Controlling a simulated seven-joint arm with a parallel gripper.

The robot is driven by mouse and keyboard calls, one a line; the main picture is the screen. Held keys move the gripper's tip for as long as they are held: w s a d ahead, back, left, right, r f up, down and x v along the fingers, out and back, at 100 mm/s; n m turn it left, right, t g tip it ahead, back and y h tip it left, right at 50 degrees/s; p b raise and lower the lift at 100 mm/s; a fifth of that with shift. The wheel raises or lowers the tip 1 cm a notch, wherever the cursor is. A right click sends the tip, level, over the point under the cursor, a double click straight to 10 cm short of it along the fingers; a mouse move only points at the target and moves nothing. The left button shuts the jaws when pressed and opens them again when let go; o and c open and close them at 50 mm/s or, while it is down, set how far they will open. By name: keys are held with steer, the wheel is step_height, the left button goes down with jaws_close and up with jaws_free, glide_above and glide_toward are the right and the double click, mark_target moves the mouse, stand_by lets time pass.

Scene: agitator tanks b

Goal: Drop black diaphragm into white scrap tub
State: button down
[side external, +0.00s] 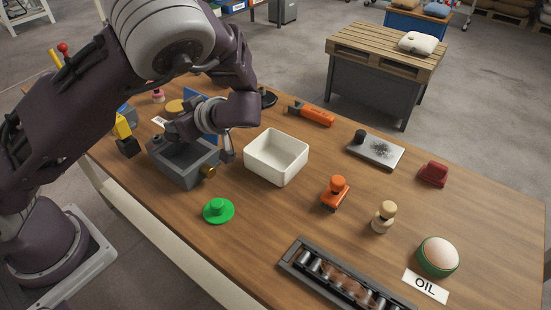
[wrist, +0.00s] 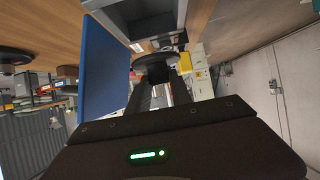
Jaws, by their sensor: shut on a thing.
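My gripper (wrist: 160,80) is shut on a black diaphragm (wrist: 153,62), a dark disc at the fingertips in the wrist view. In the side view my gripper (side external: 172,132) lies low over the far left part of a grey open tank (side external: 185,178); the fingertips and the held disc are hard to make out there. The tank also shows at the top of the wrist view (wrist: 116,14). The white scrap tub (side external: 276,160) stands just right of the tank, open, and its visible inside looks empty.
A blue panel (wrist: 103,68) stands close beside my fingers. A yellow-and-black item (side external: 124,130) is left of the tank. A green knobbed disc (side external: 218,210) lies in front, an orange part (side external: 335,192) right of the tub, and another black disc (side external: 267,98) behind.

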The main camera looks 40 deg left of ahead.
step_height(320, 180, up, 11)
steer(key=w+d+m+t+h, duration=0.2)
steer(key=w+d+m+t, duration=0.2)
steer(key=w+d, duration=0.4)
steer(key=w+d+m+t+h, duration=0.1)
steer(key=w+d+m+t, duration=0.4)
steer(key=d, duration=0.6)
steer(key=shift+h, duration=0.3)
steer(key=f, duration=1.7)
steer(key=shift+w+d, duration=0.15)
steer(key=shift+w, duration=0.15)
steer(key=c, duration=1.1)
jaws_free()
steer(key=shift+r, duration=0.1)
